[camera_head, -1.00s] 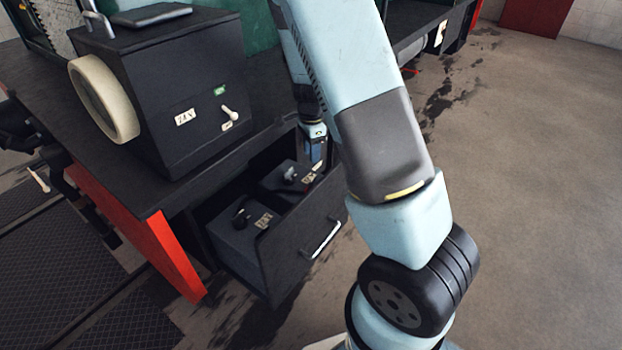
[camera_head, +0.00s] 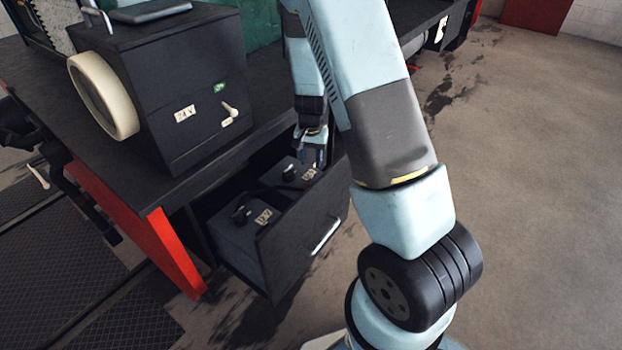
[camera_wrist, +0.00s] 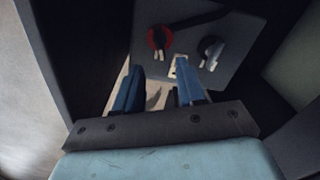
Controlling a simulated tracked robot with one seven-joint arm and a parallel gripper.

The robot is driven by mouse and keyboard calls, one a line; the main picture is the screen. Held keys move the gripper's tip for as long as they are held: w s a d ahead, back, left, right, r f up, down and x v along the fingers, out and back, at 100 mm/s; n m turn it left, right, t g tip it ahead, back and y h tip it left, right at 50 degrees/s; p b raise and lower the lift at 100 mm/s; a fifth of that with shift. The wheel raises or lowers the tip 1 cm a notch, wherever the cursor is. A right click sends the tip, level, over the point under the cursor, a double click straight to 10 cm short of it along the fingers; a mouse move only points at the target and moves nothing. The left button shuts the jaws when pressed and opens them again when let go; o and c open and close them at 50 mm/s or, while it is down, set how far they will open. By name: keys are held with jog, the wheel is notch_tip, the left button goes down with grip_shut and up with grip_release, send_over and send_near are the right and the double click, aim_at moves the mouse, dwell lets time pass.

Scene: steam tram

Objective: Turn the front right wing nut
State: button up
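An open black drawer (camera_head: 300,240) under the dark bench holds two grey boxes. The left box (camera_head: 230,240) carries a dark wing nut (camera_head: 240,213) and a label. The right box has a label (camera_head: 310,174) and a dark knob-like wing nut (camera_head: 290,173). In the wrist view, a box top (camera_wrist: 235,30) shows a red-based wing nut (camera_wrist: 158,38) at left and a grey wing nut (camera_wrist: 210,52) at right. My gripper (camera_head: 313,158) is above the right box. Its blue fingers (camera_wrist: 158,88) are apart, with nothing seen gripped; contact below the tips cannot be told.
A black cabinet (camera_head: 190,90) with a cream handwheel (camera_head: 104,96) and small lever (camera_head: 229,109) stands on the bench, left of my arm. The drawer front with its metal handle (camera_head: 325,237) faces open floor. A red beam (camera_head: 160,250) edges the bench.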

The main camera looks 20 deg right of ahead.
aim_at(311, 180)
notch_tip(311, 180, down, 9)
jog(key=shift+r, duration=0.1)
dwell(0.3)
grip_shut()
dwell(0.4)
